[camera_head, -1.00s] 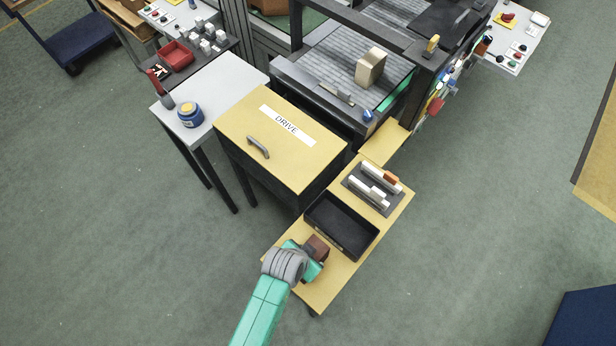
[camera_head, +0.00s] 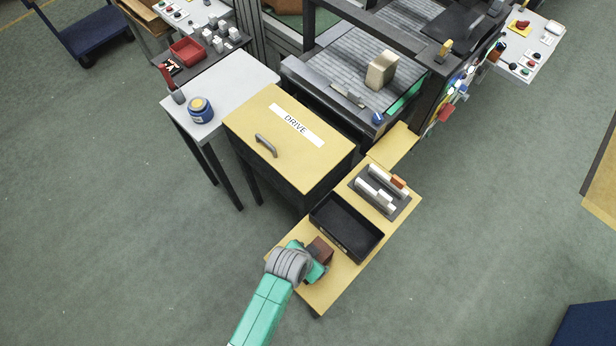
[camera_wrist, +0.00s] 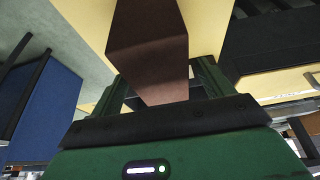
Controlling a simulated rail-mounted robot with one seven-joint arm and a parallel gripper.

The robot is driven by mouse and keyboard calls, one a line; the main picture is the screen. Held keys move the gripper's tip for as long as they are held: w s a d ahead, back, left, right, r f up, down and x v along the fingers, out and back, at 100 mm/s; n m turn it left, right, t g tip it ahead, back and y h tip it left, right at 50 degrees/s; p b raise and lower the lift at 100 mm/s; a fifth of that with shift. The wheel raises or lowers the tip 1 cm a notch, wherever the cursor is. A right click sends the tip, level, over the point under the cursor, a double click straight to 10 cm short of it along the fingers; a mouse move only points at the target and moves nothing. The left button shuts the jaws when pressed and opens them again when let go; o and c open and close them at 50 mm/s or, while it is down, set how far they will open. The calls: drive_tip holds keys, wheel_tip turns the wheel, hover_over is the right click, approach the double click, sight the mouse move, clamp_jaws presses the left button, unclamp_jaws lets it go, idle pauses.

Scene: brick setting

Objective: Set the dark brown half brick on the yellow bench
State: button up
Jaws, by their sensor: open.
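The dark brown half brick (camera_head: 320,247) is at the near end of the yellow bench (camera_head: 345,274), beside the black tray, and appears to stand on the bench top. My gripper (camera_head: 314,263) is at the brick, and my wrist hides part of it in the head view. In the wrist view the brick (camera_wrist: 150,55) sits between the two green fingers of my open gripper (camera_wrist: 162,84). Its contact with the bench is hidden.
The empty black tray (camera_head: 345,228) is just beyond the brick. Behind it a dark rack (camera_head: 405,206) holds several pale bars and an orange piece. The yellow DRIVE cabinet (camera_head: 285,150) stands to the left. Bare bench top lies along the right edge.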

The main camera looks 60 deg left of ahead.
drive_tip(key=p+v, duration=0.1)
drive_tip(key=v, duration=1)
drive_tip(key=shift+r, duration=0.2)
drive_tip(key=shift+s, duration=0.1)
drive_tip(key=w+r+m+t+y, duration=0.1)
drive_tip(key=w+r+t, duration=0.3)
drive_tip(key=w+r, duration=0.8)
drive_tip(key=w+r+m+t+y, duration=0.1)
drive_tip(key=w+r+t, duration=0.5)
drive_tip(key=r, duration=1)
drive_tip(key=w+d+r+t, duration=0.15)
drive_tip(key=d+r, duration=0.25)
drive_tip(key=r, duration=0.5)
drive_tip(key=w+d+r+t, duration=0.1)
drive_tip(key=d+r+t, duration=0.25)
drive_tip(key=r, duration=0.55)
drive_tip(key=w+d+r+t, duration=0.15)
drive_tip(key=d+r, duration=0.25)
drive_tip(key=r, duration=0.5)
drive_tip(key=s+d+r+t+h, duration=0.1)
drive_tip(key=s+d+r+t, duration=0.1)
drive_tip(key=r, duration=0.4)
drive_tip(key=s+d+r+m+t+h, duration=0.1)
drive_tip(key=s+d+r+t+h, duration=0.1)
drive_tip(key=s+d+r, duration=0.2)
wheel_tip(320, 180, up, 3)
drive_tip(key=shift+d+r, duration=0.15)
drive_tip(key=shift+d, duration=0.3)
